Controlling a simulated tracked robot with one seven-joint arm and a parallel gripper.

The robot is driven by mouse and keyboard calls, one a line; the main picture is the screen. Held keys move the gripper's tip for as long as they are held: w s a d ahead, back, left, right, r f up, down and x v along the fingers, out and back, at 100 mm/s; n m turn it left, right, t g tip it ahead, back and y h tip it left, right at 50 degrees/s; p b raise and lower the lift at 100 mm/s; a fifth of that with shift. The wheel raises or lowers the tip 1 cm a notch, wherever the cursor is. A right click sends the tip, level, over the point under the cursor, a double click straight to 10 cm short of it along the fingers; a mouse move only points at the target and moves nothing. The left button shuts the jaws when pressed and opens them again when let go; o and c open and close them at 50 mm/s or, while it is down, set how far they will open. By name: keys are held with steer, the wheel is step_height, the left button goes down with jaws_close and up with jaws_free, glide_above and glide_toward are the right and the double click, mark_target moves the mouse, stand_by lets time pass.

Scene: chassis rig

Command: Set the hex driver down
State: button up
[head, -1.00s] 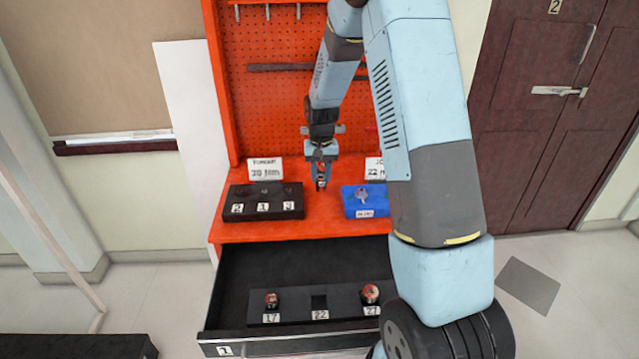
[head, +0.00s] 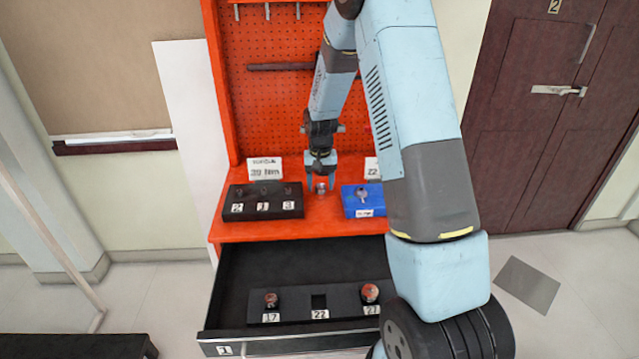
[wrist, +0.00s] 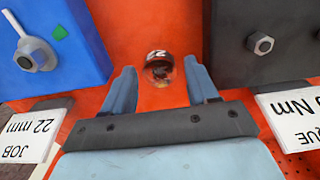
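The hex driver, seen as a short round metal piece with a dark numbered band (wrist: 158,68), stands on the orange bench top. In the head view it is small (head: 321,188), between the black block and the blue block. My gripper (head: 321,184) is right above it, pointing down. In the wrist view my gripper's two fingers (wrist: 162,82) are spread on either side of the driver, with clear gaps, so it is open and holds nothing. The number on the band is too small to read surely.
A black block (head: 236,194) with labels 2, 1, 3 stands left, a blue block (head: 350,203) right. Below, an open drawer (head: 228,277) holds a rack (head: 343,297) with pieces at 17 and 27 and an empty 22 slot. A red pegboard (head: 280,110) rises behind.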

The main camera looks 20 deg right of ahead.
step_height(320, 180, up, 12)
steer(key=s+r+n+t, duration=0.1)
steer(key=s+r+t, duration=0.2)
steer(key=s+r, duration=1.25)
steer(key=s+r+n+t, duration=0.1)
steer(key=s+r, duration=0.3)
steer(key=s, duration=1.5)
steer(key=shift+s+t, duration=0.4)
steer(key=shift+t, duration=0.4)
steer(key=shift+d, duration=0.1)
steer(key=shift+c, duration=0.2)
